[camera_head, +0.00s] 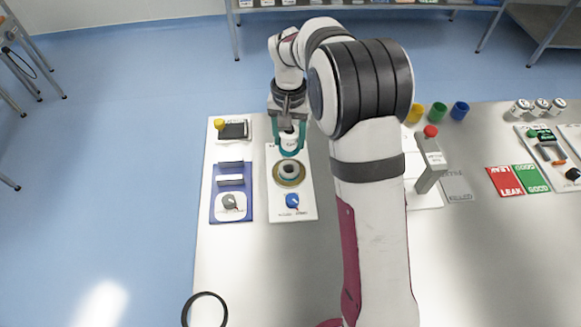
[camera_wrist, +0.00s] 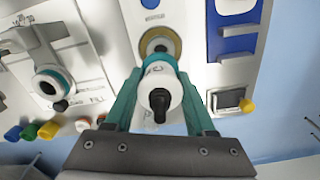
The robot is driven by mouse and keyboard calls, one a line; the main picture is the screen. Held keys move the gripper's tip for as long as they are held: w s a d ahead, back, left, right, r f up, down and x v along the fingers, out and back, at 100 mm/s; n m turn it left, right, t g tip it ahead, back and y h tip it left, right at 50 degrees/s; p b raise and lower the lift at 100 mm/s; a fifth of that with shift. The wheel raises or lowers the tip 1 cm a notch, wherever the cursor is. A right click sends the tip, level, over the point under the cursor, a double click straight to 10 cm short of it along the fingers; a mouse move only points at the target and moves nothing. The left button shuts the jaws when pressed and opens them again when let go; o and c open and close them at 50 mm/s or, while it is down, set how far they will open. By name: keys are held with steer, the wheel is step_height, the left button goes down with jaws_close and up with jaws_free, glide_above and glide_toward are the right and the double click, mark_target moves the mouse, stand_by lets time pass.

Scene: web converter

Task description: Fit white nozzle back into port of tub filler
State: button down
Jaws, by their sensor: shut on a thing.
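My gripper (camera_head: 290,150), with teal fingers, is over the white tub filler panel (camera_head: 307,208). It is shut on the white nozzle (camera_wrist: 158,97), a white cylinder with a black tip that faces the wrist camera. The port (camera_head: 289,172) is a tan ring with a grey and dark centre. In the wrist view the port (camera_wrist: 160,36) shows just beyond the nozzle's far end. In the head view the nozzle is partly hidden by the fingers and appears slightly behind the port. I cannot tell whether the nozzle's far end touches the port.
A blue panel (camera_head: 246,213) with a grey dial is left of the filler. A black tray with a yellow knob (camera_head: 219,124) is behind it. A grey post with a red top (camera_head: 431,131) is right of my arm. The front left of the table is mostly clear.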

steer(key=d+r+m, duration=0.3)
steer(key=d+r, duration=0.1)
steer(key=d, duration=0.5)
steer(key=d+r+m, duration=0.2)
steer(key=d+r, duration=0.2)
steer(key=d, duration=0.6)
steer(key=shift+d+r+m, duration=0.25)
steer(key=shift+r+m, duration=0.15)
steer(key=shift+f, duration=2.8)
steer(key=shift+f, duration=1.9)
steer(key=shift+c, duration=0.8)
jaws_free()
